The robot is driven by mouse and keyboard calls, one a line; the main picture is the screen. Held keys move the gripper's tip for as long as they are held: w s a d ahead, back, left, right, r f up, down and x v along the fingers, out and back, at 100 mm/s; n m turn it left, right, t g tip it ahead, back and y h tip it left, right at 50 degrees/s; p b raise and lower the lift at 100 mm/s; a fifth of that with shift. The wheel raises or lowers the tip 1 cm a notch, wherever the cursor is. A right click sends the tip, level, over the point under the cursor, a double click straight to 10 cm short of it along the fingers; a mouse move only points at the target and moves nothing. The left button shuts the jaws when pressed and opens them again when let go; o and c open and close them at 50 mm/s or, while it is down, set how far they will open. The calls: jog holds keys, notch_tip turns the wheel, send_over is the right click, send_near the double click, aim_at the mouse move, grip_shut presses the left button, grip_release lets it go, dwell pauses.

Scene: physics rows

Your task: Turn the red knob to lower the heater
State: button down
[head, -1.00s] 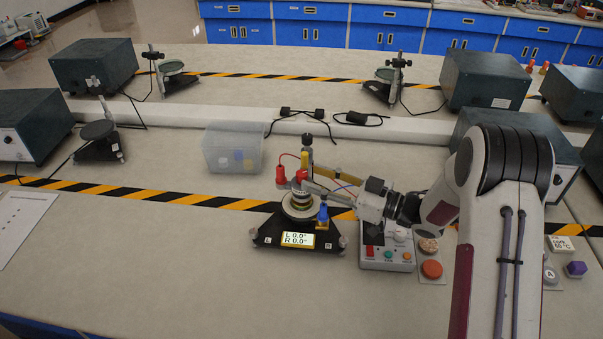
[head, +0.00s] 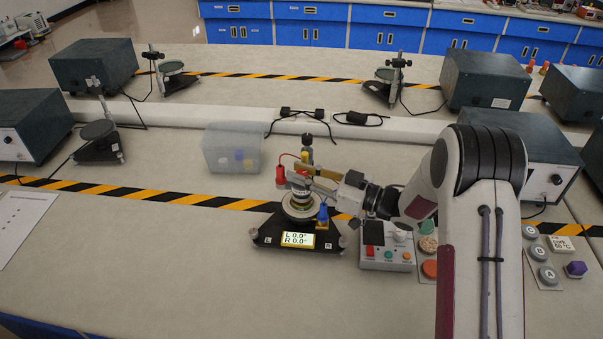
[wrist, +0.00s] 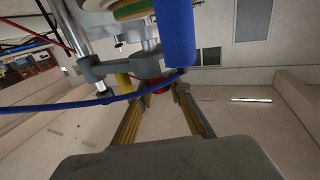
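A round apparatus on a black base (head: 268,238) stands at the middle of the bench, with a small display reading L 0.0° and R 0.0°. A red knob-like part (head: 281,174) shows at its upper left. My gripper (head: 302,179) reaches in from the right, its fingers beside the upper part of the apparatus. In the wrist view the two fingers (wrist: 158,92) are apart, with a red piece (wrist: 155,84) showing between or behind their tips. A blue cable (wrist: 95,104) crosses in front of it. I cannot tell whether the fingers touch the red piece.
A blue cylinder (wrist: 177,30) hangs close to one finger. A grey control box (head: 388,259) with coloured buttons stands right of the apparatus. A panel with a purple knob (head: 576,267) is at far right. A clear bin (head: 222,158) stands behind left.

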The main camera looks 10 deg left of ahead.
jog(key=shift+m+t+h, duration=0.6)
jog(key=shift+m+t, duration=0.3)
jog(key=shift+t, duration=0.4)
jog(key=shift+m+t+h, duration=2.4)
jog(key=shift+t+h, duration=0.1)
jog(key=shift+t, duration=0.3)
jog(key=shift+m+t+h, duration=0.8)
jog(key=shift+m+h, duration=0.45)
jog(key=shift+h, duration=0.5)
jog(key=shift+m+t+h, duration=0.8)
jog(key=shift+m+h, duration=0.45)
jog(key=shift+h, duration=0.5)
jog(key=shift+m+h, duration=0.4)
jog(key=shift+h, duration=0.2)
jog(key=shift+w+d+m+h, duration=0.1)
jog(key=shift+m+h, duration=0.5)
jog(key=shift+h, duration=0.2)
jog(key=c, duration=1.8)
grip_release()
